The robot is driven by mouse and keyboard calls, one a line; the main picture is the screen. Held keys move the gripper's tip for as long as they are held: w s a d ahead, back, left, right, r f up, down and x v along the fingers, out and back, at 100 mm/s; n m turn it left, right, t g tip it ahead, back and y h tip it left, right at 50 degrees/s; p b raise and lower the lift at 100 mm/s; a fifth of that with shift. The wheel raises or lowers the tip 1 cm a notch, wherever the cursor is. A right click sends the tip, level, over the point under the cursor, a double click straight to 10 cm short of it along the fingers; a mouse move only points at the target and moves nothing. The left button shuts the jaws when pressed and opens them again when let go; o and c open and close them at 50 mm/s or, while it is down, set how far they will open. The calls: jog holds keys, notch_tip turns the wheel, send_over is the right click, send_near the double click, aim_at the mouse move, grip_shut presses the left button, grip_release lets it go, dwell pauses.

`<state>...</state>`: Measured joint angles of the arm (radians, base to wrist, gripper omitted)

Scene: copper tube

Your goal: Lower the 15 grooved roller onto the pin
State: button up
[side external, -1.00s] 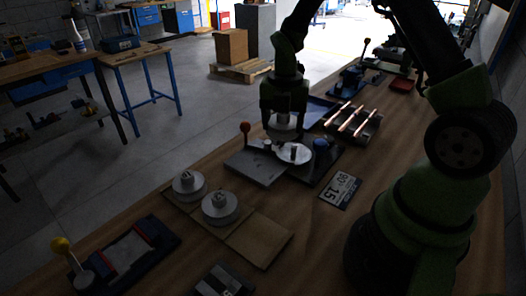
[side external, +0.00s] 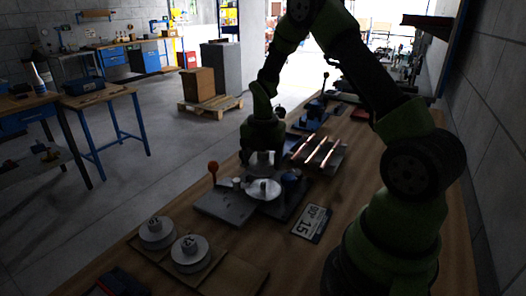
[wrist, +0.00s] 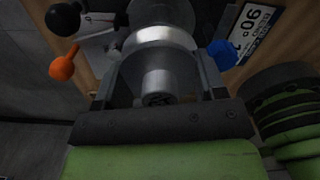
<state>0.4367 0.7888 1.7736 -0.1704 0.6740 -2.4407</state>
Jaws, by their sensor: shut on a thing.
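My gripper (side external: 262,160) is shut on the 15 grooved roller and holds it over the bending fixture. The roller (wrist: 157,85) is a grey round piece with a raised centre, between the jaws in the wrist view. Its underside and groove are hidden. A pale metal disc (side external: 263,190) lies on the fixture just below and in front of the gripper in the side view. The pin cannot be made out with certainty. I cannot tell whether the roller touches it. A sign (side external: 311,221) reading 90° and 15 lies right of the fixture.
Two other numbered rollers (side external: 157,231) (side external: 190,251) sit on a board at the front left. An orange-knobbed lever (side external: 213,167) and a blue knob (side external: 291,176) flank the fixture. Copper tubes (side external: 319,151) lie on a rack behind.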

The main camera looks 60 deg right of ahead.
aim_at(263, 183)
jog(key=shift+f, duration=1.6)
jog(key=shift+f, duration=1.5)
jog(key=o, duration=1.2)
jog(key=shift+c, duration=0.2)
notch_tip(263, 183, up, 9)
jog(key=shift+r, duration=0.45)
